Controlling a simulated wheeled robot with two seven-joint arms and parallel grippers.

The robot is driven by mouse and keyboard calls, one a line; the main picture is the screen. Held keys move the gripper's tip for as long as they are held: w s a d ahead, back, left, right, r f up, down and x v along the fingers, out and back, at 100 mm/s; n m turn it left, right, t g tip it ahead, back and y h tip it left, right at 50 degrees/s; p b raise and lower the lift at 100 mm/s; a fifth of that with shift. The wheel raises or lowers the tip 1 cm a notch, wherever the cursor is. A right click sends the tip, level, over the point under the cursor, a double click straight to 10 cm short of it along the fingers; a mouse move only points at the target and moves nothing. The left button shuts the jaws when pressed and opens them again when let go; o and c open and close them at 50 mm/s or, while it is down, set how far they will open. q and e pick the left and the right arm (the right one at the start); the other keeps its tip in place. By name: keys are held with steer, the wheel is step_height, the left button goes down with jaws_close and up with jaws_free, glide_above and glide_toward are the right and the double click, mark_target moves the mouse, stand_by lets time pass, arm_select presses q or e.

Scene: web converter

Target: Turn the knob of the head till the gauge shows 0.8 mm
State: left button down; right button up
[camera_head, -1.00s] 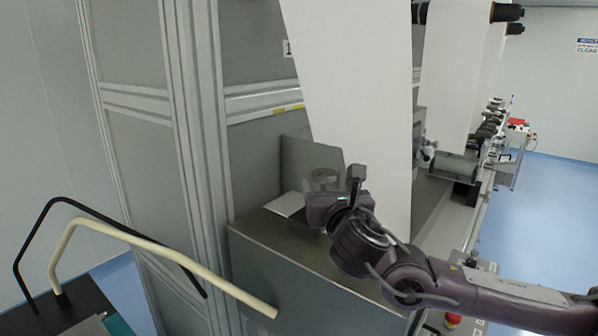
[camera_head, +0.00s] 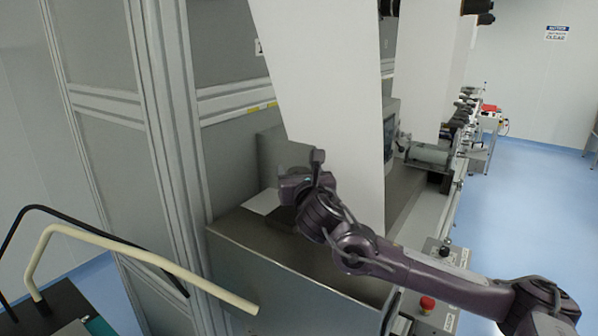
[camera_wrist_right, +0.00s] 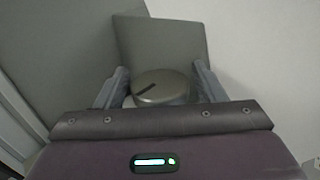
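The knob (camera_wrist_right: 160,88) is a round metallic cap with a dark line across its top, in the right wrist view. My right gripper (camera_wrist_right: 162,78) has one finger on each side of it, with the fingers spread apart; narrow gaps seem to show, but contact is hard to judge. In the head view my right gripper (camera_head: 292,188) is over the grey metal cabinet, and the wrist hides the knob. No readable gauge shows in either view. My left gripper is not in view.
A white web (camera_head: 335,110) hangs close beside my right wrist. A white sheet (camera_head: 262,201) lies on the cabinet top (camera_head: 270,232). A red button (camera_head: 427,303) is below my right forearm. A cream rail (camera_head: 150,262) stands at lower left. Blue floor (camera_head: 535,200) is open at right.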

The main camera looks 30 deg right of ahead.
steer(key=c, duration=0.7)
steer(key=shift+y, duration=0.3)
steer(key=shift+n+t+y+p, duration=0.3)
steer(key=shift+n+y+p, duration=0.1)
steer(key=shift+n+y, duration=0.2)
steer(key=shift+n+t+y, duration=0.3)
steer(key=shift+n+y, duration=0.4)
steer(key=shift+y, duration=0.3)
steer(key=n+y+b, duration=0.1)
steer(key=y, duration=0.1)
steer(key=shift+f+n+y+b, duration=0.2)
steer(key=shift+n+y+b, duration=0.15)
steer(key=shift+n+y, duration=0.05)
steer(key=shift+n+y+b, duration=0.6)
steer(key=shift+y+b, duration=0.15)
steer(key=shift+y, duration=0.25)
steer(key=shift+r+y, duration=0.15)
steer(key=shift+y, duration=0.15)
steer(key=shift+n, duration=0.3)
